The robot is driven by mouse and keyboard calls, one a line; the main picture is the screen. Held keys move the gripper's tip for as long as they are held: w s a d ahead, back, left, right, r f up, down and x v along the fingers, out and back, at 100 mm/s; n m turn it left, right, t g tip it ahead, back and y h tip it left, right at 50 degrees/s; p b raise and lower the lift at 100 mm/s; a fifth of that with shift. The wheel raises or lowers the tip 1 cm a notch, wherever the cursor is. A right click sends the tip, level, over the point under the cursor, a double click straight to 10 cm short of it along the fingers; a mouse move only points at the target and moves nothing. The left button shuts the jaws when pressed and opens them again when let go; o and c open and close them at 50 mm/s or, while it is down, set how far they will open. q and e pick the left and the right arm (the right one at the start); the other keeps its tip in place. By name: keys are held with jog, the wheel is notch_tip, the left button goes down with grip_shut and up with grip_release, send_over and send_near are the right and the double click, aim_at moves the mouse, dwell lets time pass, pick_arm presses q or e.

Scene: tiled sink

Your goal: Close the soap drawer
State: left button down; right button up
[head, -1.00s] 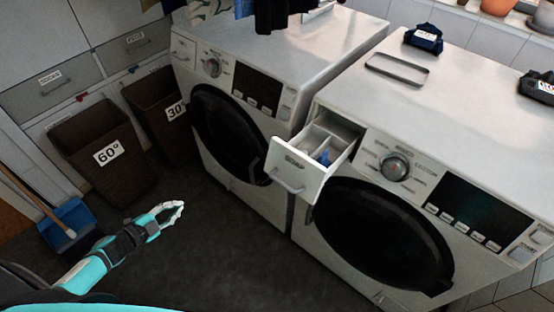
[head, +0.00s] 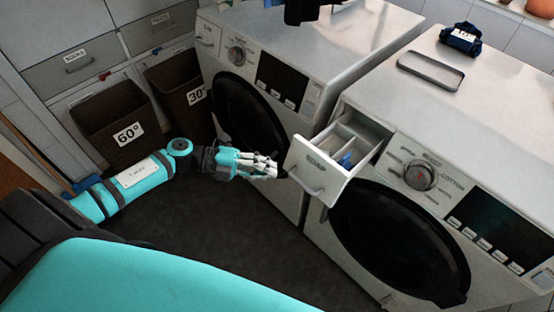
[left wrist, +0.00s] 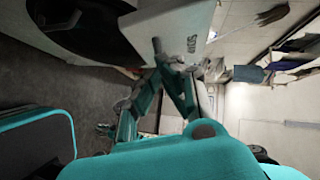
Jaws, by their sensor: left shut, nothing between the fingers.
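The soap drawer (head: 312,165) stands pulled out of the right washing machine (head: 415,75), with its compartments showing and something blue inside. Its white front has a label and a bar handle (head: 307,184). My left gripper (head: 275,170) is shut and empty, just left of the drawer front in the head view. A small gap shows there between fingertips and drawer in the picture. In the left wrist view, the shut fingers (left wrist: 158,52) point up beside the labelled white drawer front (left wrist: 183,22); I cannot tell whether they touch. My right gripper is not in view.
A second washing machine (head: 330,45) stands to the left. Brown baskets marked 60° (head: 105,110) and 30° (head: 180,80) stand beyond my left arm. A grey tray (head: 430,70) and a dark blue bundle (head: 460,38) lie on the right machine. The dark floor in front is clear.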

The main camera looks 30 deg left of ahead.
pick_arm(q)
jog(key=w, duration=0.2)
jog(key=w+d+f, duration=0.1)
jog(key=shift+w, duration=0.2)
jog(key=shift+f, duration=0.15)
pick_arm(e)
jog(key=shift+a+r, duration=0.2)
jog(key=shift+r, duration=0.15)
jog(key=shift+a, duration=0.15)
